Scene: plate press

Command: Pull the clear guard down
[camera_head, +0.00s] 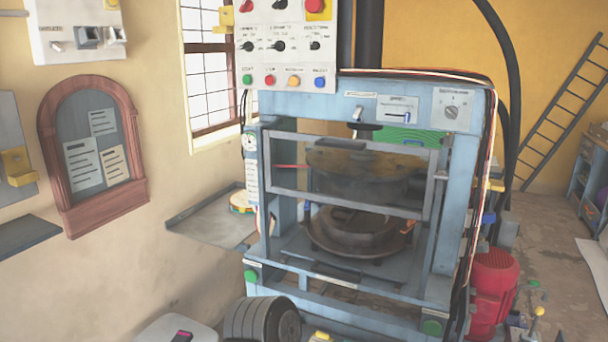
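The clear guard (349,212) is a see-through pane in a grey metal frame on the front of the blue press (455,185). It sits across the upper part of the press opening, with its lower bar above the lower round plate (330,240). The opening below that bar is uncovered. A round upper plate (365,160) shows through the pane. A dark piece (340,145) lies along the guard's top bar; I cannot tell whether it is a handle. Neither of my grippers is in view, and nothing is seen touching the guard.
A control box (287,60) with coloured buttons hangs at the press's upper left. A grey side shelf (215,222) is on the left. A red motor (493,285) stands on the floor at right. A dark ribbed cylinder (245,320) is at the bottom, before the press.

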